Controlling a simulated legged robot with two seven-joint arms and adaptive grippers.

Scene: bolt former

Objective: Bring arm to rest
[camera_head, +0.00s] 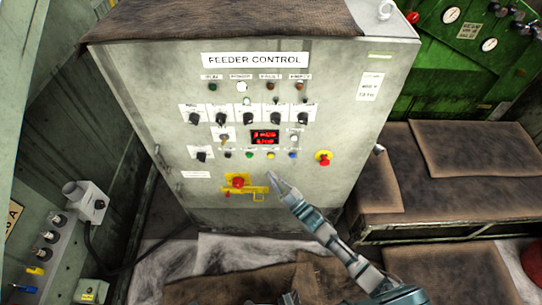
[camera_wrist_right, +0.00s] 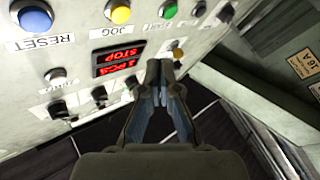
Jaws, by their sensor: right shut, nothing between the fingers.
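My right arm comes in from the bottom right of the head view. Its gripper (camera_head: 272,178) is shut and empty, in front of the lower face of the feeder control cabinet (camera_head: 335,75). In the head view the tips appear just right of the red knob on a yellow plate (camera_head: 238,182). In the right wrist view the gripper's fingertips (camera_wrist_right: 160,68) meet in front of the cabinet panel, beside the red lit display (camera_wrist_right: 117,63). I cannot tell whether they touch the panel. My left gripper is not clearly visible.
The panel carries several knobs and buttons, with a red emergency button (camera_head: 324,158) on the right. A green machine (camera_head: 430,75) and a cloth-covered bench (camera_head: 470,170) stand at the right. A grey box (camera_head: 88,203) with a cable is at the left.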

